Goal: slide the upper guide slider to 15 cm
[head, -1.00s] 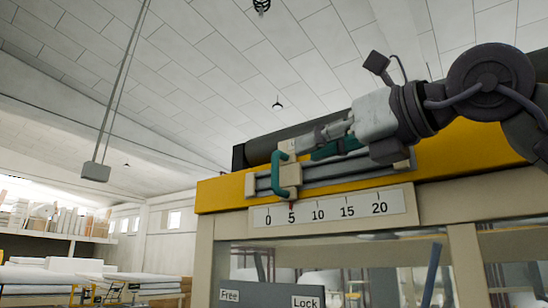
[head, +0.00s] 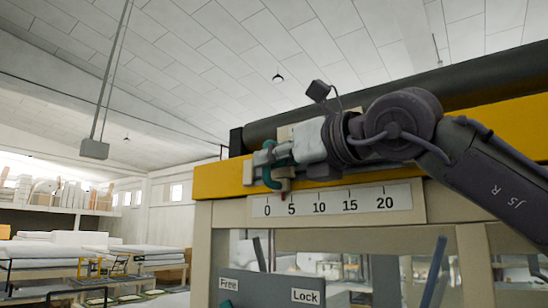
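The upper guide slider is a pale block (head: 283,185) with a teal handle (head: 268,179), near the left end of a rail on the yellow beam. Its red pointer (head: 283,197) stands between 0 and 5 on the white scale (head: 345,201), nearer 5. My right gripper (head: 267,156) reaches in from the right, with its grey fingers at the top of the teal handle. The gripper hides much of the slider and rail. I cannot tell whether the fingers are closed on the handle. My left gripper is not in view.
A grey panel marked Free and Lock (head: 265,290) is below the scale. Tables with white material (head: 60,255) stand far left. A hanging box (head: 94,149) is well away.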

